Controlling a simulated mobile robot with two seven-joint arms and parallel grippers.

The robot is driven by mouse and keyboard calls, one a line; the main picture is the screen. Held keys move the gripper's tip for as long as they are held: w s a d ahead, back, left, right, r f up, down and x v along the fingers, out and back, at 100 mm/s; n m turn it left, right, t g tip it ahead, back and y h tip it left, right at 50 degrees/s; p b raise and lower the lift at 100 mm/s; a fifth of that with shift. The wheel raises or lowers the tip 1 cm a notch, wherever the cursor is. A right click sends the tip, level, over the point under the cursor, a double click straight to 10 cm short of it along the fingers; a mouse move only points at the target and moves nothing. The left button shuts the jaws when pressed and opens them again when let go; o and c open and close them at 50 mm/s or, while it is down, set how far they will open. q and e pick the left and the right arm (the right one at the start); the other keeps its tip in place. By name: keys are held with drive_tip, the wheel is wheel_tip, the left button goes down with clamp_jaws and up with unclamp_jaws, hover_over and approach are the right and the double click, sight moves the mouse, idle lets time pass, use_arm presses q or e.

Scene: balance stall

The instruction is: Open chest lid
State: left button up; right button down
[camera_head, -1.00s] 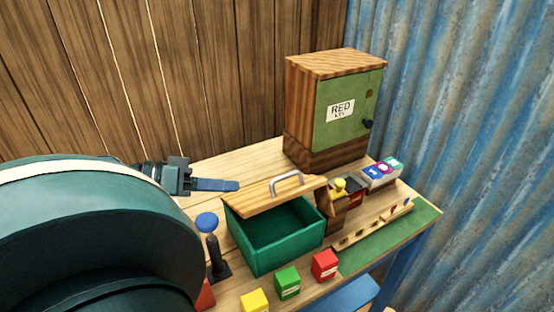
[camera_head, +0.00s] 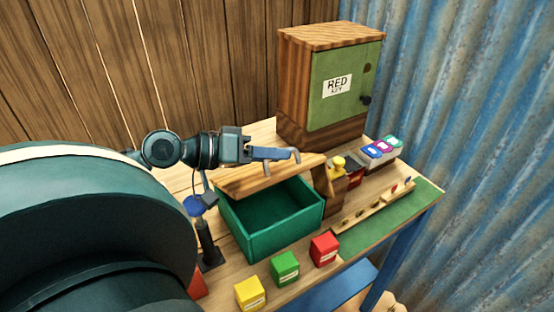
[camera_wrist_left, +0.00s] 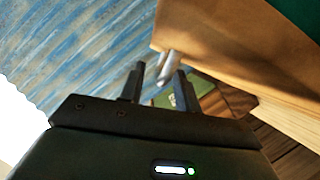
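The chest (camera_head: 262,240) is a green box on the table, its inside showing. Its wooden lid (camera_head: 255,178) lies across the back of the opening, leaving the front part uncovered. A grey metal handle (camera_head: 296,155) stands on the lid, partly hidden by my left gripper (camera_head: 284,153). That gripper is above the lid with its fingers at the handle. In the left wrist view the two fingers (camera_wrist_left: 160,84) are apart, with the handle (camera_wrist_left: 168,66) near and between their tips and the lid (camera_wrist_left: 220,45) beyond. I cannot tell whether they touch it. My right gripper is not in view.
A wooden cabinet (camera_head: 300,90) with a green door labelled RED KEY stands behind. Yellow (camera_head: 250,294), green (camera_head: 285,269) and red (camera_head: 324,250) blocks sit in front of the chest. A blue-topped post (camera_head: 208,245) stands at its left. Small items crowd its right.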

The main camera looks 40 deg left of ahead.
use_arm(q)
drive_tip(key=shift+w+d+f, duration=0.2)
drive_tip(key=shift+w+d, duration=0.15)
drive_tip(key=shift+w, duration=0.25)
drive_tip(key=shift+c, duration=0.4)
clamp_jaws()
